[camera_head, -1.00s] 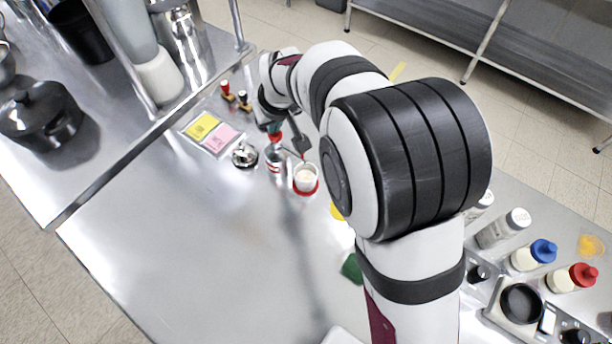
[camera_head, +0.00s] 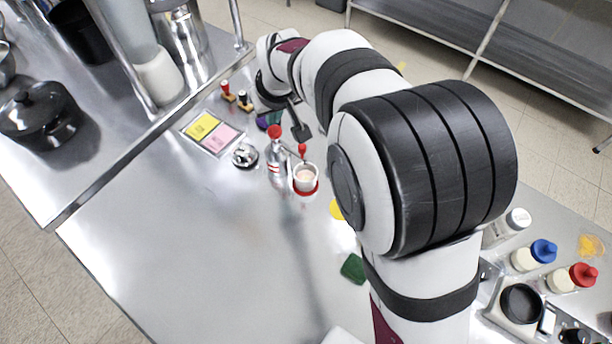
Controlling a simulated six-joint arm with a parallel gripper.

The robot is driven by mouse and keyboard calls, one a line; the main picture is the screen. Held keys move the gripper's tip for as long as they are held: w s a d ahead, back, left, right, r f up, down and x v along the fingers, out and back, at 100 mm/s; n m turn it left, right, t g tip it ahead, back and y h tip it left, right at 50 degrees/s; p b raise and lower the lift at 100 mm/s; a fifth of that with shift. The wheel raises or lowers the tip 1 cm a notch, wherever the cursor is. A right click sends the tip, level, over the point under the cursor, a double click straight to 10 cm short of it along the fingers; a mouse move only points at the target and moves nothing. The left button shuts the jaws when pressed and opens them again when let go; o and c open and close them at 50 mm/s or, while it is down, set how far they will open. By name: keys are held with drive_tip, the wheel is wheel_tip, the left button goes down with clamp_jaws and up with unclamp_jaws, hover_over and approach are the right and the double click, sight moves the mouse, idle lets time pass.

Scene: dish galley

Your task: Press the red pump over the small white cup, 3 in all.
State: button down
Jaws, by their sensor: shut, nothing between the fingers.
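The small white cup (camera_head: 306,178) stands near the middle of the counter, with a red ring round its base and pale pinkish contents. A small red pump head (camera_head: 302,148) shows just above the cup's far rim. Just left stands a silvery bottle (camera_head: 275,158) with a round red top (camera_head: 274,131); whether the two red parts belong to one pump I cannot tell. My gripper (camera_head: 301,133) shows as a dark narrow shape above the small red head. It is shut and empty, with a slight gap seeming to show below it.
A silver bell (camera_head: 244,156), yellow and pink cards (camera_head: 213,134) and stamps (camera_head: 237,97) lie left of the bottle. A green sponge (camera_head: 353,268) lies nearer me. Squeeze bottles (camera_head: 541,254) stand at right. The left front counter is clear.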

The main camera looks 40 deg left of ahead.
drive_tip(key=shift+f, duration=0.15)
drive_tip(key=shift+f, duration=1.25)
drive_tip(key=shift+r, duration=1.4)
drive_tip(key=shift+f, duration=0.15)
drive_tip(key=shift+f, duration=1.25)
drive_tip(key=shift+r, duration=1.4)
drive_tip(key=shift+r, duration=0.1)
